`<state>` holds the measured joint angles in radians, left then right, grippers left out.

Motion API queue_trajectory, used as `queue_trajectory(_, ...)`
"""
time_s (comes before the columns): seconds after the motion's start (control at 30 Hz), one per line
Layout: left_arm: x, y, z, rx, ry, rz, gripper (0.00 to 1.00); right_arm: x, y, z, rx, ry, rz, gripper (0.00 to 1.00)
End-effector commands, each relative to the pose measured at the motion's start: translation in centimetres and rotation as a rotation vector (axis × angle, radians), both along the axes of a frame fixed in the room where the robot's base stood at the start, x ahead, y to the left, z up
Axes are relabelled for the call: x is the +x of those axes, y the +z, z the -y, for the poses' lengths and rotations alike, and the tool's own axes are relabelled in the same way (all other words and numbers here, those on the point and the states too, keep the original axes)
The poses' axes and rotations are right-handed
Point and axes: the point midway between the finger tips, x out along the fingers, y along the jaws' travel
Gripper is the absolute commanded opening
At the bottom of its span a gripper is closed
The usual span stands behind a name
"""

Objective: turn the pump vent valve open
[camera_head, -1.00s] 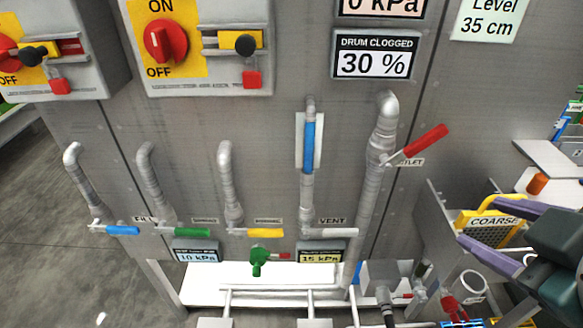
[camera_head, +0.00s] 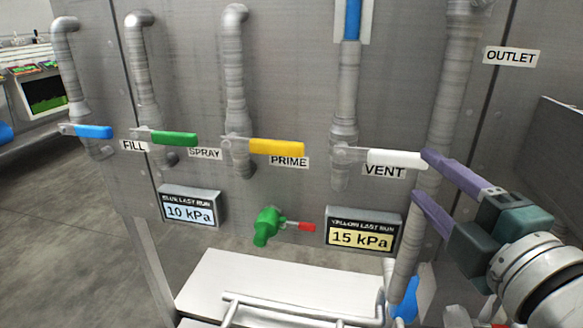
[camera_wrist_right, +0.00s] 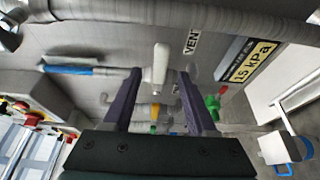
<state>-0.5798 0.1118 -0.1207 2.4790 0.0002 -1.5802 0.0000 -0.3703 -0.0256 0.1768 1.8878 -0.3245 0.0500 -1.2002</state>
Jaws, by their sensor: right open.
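The vent valve's white handle (camera_head: 396,158) points right, roughly level, from its grey pipe (camera_head: 343,120), above the VENT label (camera_head: 385,171). My right gripper (camera_head: 422,175) reaches in from the right with two purple fingers apart. In the head view, the upper fingertip overlaps the handle's free end and the lower one is below it. In the right wrist view, the white handle (camera_wrist_right: 160,64) shows between the tips of the open right gripper (camera_wrist_right: 160,76). I cannot tell whether either finger touches it. My left gripper is not in view.
Yellow PRIME (camera_head: 277,146), green SPRAY (camera_head: 175,138) and blue FILL (camera_head: 94,131) handles line up to the left. The thick outlet pipe (camera_head: 445,100) stands right behind my fingers. A green tap (camera_head: 267,225) and a yellow 15 kPa display (camera_head: 361,236) are below.

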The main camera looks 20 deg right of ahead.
Motion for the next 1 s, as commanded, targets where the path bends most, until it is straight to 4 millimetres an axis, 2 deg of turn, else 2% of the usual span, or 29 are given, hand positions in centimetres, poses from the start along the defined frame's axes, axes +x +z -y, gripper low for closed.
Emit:
queue_trajectory(0.17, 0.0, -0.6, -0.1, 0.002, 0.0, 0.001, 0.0, 1.2, -0.2, 0.2, -0.011, 0.002, 0.009, 0.57)
queue_trajectory(0.5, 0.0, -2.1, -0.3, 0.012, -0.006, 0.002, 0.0, 7.2, -0.2, 1.1, -0.008, 0.002, 0.009, 0.57)
queue_trajectory(0.6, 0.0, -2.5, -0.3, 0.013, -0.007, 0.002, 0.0, 8.5, -0.3, 1.3, -0.008, 0.002, 0.006, 0.57)
queue_trajectory(0.77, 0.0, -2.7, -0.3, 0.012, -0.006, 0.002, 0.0, 9.6, -0.2, 1.5, -0.008, 0.002, 0.006, 0.57)
queue_trajectory(1.0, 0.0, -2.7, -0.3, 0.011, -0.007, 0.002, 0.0, 9.8, -0.1, 1.5, -0.008, 0.001, 0.004, 0.57)
